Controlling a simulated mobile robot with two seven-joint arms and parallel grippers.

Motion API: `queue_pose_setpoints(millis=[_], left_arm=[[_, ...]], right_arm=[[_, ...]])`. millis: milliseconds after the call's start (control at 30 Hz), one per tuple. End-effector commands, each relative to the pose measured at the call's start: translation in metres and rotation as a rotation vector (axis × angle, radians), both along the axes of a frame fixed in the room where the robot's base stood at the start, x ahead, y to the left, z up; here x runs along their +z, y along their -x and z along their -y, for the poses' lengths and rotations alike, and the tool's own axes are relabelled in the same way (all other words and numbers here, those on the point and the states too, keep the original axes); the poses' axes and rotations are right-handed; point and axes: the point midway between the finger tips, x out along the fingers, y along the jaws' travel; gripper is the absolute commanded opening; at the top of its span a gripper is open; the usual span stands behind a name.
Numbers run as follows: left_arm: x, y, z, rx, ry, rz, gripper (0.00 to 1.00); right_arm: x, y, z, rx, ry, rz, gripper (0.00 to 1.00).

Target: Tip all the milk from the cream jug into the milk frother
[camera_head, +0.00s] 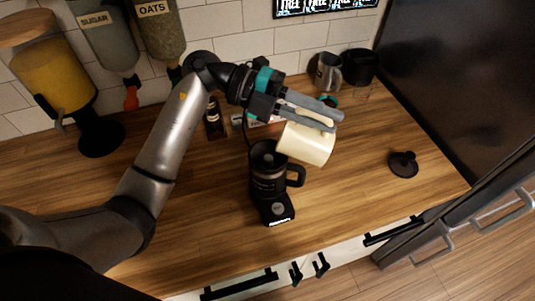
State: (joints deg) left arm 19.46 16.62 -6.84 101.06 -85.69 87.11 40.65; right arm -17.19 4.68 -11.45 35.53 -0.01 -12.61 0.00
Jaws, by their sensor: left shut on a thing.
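The cream jug (308,146) is a cream-coloured vessel in the middle of the view. My left gripper (322,118) is shut on it and holds it above the counter. The jug is tilted, with its lower left side close to the top of the milk frother. The milk frother (268,182) is black and stands upright on its base, with its handle to the right and its top open. I cannot see milk inside the jug or a stream between the two. My right gripper is out of view.
A black lid (403,164) lies on the wooden counter (360,205) at the right. A grey mug (328,72) and a black container (361,67) stand at the back. Dispensers (58,75) hang or stand at the left. The counter's front right is clear.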

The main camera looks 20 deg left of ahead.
Motion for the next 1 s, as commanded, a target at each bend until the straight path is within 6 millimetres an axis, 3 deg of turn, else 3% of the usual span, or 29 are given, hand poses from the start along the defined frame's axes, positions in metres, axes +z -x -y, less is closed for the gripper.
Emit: queue_pose_setpoints(millis=[100, 267, 567, 1000], left_arm=[[0.000, 0.002, 0.026, -0.008, -0.093, 0.009, 0.00], [-0.015, 0.001, 0.039, -0.005, -0.270, 0.009, 0.00], [-0.026, 0.001, 0.043, -0.003, -0.317, 0.008, 0.00], [-0.050, 0.001, 0.060, -0.005, -0.554, 0.012, 0.00]], right_arm=[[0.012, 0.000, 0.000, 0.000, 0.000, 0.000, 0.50], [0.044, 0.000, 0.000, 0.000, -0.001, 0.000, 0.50], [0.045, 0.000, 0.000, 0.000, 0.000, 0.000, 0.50], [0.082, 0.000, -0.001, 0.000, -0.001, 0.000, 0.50]])
